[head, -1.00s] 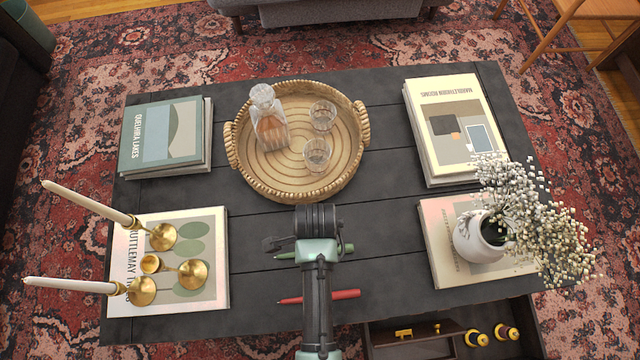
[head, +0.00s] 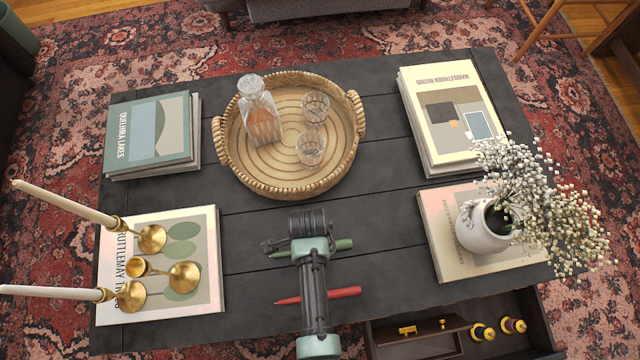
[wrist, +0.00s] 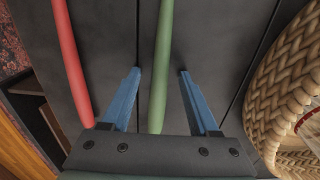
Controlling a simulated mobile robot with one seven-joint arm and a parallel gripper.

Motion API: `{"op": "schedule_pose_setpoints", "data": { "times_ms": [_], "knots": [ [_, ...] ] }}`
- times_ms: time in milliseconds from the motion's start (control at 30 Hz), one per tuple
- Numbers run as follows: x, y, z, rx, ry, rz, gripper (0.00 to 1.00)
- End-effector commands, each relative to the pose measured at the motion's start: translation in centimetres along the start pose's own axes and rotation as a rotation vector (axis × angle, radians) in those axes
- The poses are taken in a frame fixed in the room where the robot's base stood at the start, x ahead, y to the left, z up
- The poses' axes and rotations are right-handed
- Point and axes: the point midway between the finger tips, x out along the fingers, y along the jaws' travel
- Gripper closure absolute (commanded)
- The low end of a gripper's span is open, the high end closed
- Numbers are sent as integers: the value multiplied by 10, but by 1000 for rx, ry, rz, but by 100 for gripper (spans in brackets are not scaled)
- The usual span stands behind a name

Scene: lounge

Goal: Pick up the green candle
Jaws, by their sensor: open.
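The green candle (head: 342,244) is a thin taper lying on the dark coffee table (head: 250,230), passing beneath my arm in the head view. Its middle is hidden there, and both ends show. In the wrist view the green candle (wrist: 161,60) runs between the two blue fingers of my gripper (wrist: 159,71), with a gap on either side. My gripper is open and holds nothing. The fingers point down toward the tabletop; the head view hides their tips behind the wrist. Their exact height above the table is unclear.
A red candle (head: 345,292) lies nearby, roughly parallel, left of the fingers in the wrist view (wrist: 70,60). A woven tray (head: 228,165) with a decanter and glasses stands just beyond. Books with brass candlesticks (head: 185,275) are left; a flower vase (head: 483,230) is right. An open drawer (head: 450,335) is in front.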

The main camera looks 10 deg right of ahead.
Motion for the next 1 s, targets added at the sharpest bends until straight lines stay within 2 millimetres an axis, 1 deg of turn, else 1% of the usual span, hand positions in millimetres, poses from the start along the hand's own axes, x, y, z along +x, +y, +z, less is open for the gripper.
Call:
{"op": "schedule_pose_setpoints", "data": {
  "times_ms": [33, 167, 200, 267, 300, 367, 767, 867, 1000],
  "knots": [
    [0, 0, 0, 0, 0, 0, 41],
    [0, 0, 0, 0, 0, 0, 64],
    [0, 0, 0, -1, 0, 0, 71],
    [0, 0, 0, -1, 0, 0, 82],
    [0, 0, 0, -1, 0, 0, 89],
    [0, 0, 0, -1, 0, 0, 100],
    [-3, 0, 0, -1, 0, 0, 100],
    [-14, 0, 0, -1, 0, -1, 100],
    [-42, -1, 0, -2, 0, -4, 100]
  ]
}}
